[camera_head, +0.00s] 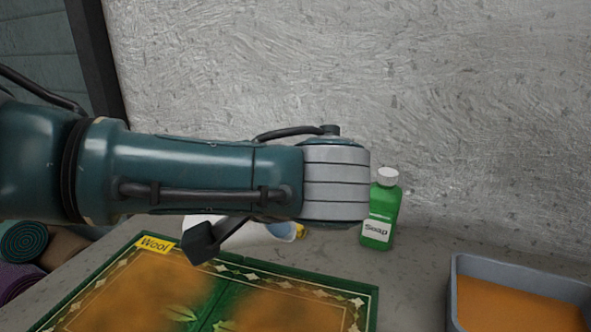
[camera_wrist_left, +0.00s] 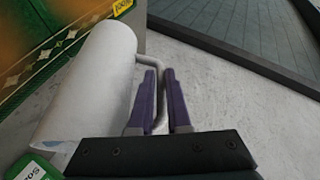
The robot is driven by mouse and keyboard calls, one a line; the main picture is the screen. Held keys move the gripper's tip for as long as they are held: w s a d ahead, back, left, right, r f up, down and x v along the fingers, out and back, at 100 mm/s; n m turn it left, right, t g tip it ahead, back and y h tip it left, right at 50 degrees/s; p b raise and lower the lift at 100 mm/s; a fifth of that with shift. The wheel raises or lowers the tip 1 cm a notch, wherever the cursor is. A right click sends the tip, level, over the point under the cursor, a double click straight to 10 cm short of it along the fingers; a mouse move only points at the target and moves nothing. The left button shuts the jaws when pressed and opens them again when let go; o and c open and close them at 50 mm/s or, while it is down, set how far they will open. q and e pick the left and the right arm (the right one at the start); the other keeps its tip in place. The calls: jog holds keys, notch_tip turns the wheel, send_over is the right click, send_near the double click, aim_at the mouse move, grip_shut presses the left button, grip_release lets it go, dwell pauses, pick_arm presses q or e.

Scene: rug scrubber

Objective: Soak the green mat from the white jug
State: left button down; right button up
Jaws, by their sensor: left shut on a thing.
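The green mat (camera_head: 232,294) lies flat on the grey surface. It has a patterned pale border, large orange-brown patches and a yellow "Wool" label (camera_head: 155,244). The mat's corner also shows at the top left of the left wrist view (camera_wrist_left: 40,38). The white jug (camera_wrist_left: 88,88) is beside my left gripper (camera_wrist_left: 160,85), whose purple fingers are shut on its handle. In the head view the jug (camera_head: 262,232) shows only partly below my left arm, behind the mat's far edge; I cannot tell its tilt there. The left fingers are hidden in that view. My right gripper is not in view.
A green soap bottle (camera_head: 380,215) with a white cap stands by the wall, right of my left arm. A grey tray (camera_head: 462,262) with orange contents is at the right. Rolled rugs (camera_head: 24,243) lie at the left. Bare surface lies between mat and tray.

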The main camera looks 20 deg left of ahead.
pick_arm(q)
jog(key=h+p, duration=0.1)
jog(key=p, duration=0.1)
jog(key=a+h+p, duration=0.1)
jog(key=h+p, duration=0.1)
jog(key=p, duration=0.1)
jog(key=n+h+p, duration=0.1)
jog(key=p, duration=0.2)
jog(key=shift+a+r+g+h, duration=0.25)
jog(key=shift+r+g+h, duration=0.05)
jog(key=shift+r+g, duration=0.1)
jog(key=shift+d+f+n+h+p, duration=0.1)
jog(key=shift+f+n+h+p, duration=0.3)
jog(key=shift+f+h+p, duration=0.5)
jog(key=shift+d+f+h, duration=0.1)
jog(key=shift+f+h, duration=0.2)
jog(key=shift+h, duration=0.5)
jog(key=shift+d+f+h, duration=0.15)
jog(key=shift+f+h, duration=0.1)
jog(key=shift+h, duration=0.15)
